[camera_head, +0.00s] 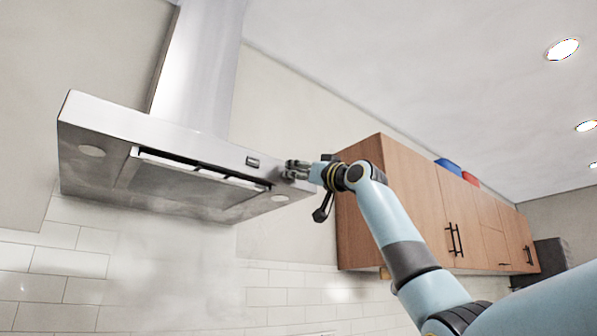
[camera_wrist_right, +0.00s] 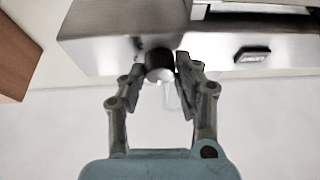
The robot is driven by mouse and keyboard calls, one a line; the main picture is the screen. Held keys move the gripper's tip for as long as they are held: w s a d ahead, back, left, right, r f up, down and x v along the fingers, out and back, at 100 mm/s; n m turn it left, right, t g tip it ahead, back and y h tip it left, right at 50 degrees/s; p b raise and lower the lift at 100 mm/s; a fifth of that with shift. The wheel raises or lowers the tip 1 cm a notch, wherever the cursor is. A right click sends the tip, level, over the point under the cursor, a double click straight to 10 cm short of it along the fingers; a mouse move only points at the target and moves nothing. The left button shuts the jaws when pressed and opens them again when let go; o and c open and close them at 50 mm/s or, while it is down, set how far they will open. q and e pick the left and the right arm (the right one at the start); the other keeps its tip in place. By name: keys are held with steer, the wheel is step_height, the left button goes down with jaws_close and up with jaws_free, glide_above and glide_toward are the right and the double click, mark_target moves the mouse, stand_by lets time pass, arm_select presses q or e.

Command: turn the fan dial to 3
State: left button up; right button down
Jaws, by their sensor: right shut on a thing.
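The range hood (camera_head: 150,150) is a brushed steel body with a chimney, at the left in the head view. Its front edge also shows in the right wrist view (camera_wrist_right: 100,40). The fan dial (camera_wrist_right: 158,62) is a small dark round knob on that front edge. My right gripper (camera_wrist_right: 160,72) has one finger on each side of the dial and is shut on it; in the head view the gripper (camera_head: 290,170) is at the right end of the hood front and hides the dial. The dial's markings are too small to read. My left gripper is not in view.
A small dark panel (camera_wrist_right: 252,54) sits on the hood front beside the dial; it also shows in the head view (camera_head: 252,162). Wooden wall cabinets (camera_head: 400,190) stand close to the right of the hood, behind my right arm. Blue and red items lie on top.

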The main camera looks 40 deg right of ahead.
steer(key=m+h, duration=0.2)
steer(key=m, duration=0.2)
steer(key=m+g+h, duration=0.1)
steer(key=m+h, duration=0.2)
steer(key=m, duration=0.2)
steer(key=m+h, duration=0.2)
steer(key=m, duration=0.3)
steer(key=shift+a+r+h+p, duration=0.15)
steer(key=shift+a+h+p, duration=0.1)
steer(key=shift+h+p, duration=0.1)
steer(key=m+g+h, duration=0.1)
steer(key=m, duration=0.2)
steer(key=shift+m+g, duration=0.3)
steer(key=shift+m, duration=0.1)
steer(key=m+g, duration=0.1)
steer(key=m, duration=0.1)
steer(key=m+p, duration=0.1)
steer(key=m, duration=0.1)
steer(key=m+g, duration=0.1)
steer(key=m, duration=0.1)
steer(key=shift+r+m+g+h+p, duration=0.25)
steer(key=shift+m+g+p, duration=0.05)
steer(key=shift+m+p, duration=0.1)
steer(key=m+g, duration=0.1)
steer(key=m, duration=0.1)
steer(key=m+y+p, duration=0.1)
steer(key=m, duration=0.1)
steer(key=shift+m+g, duration=0.4)
steer(key=shift+y, duration=0.3)
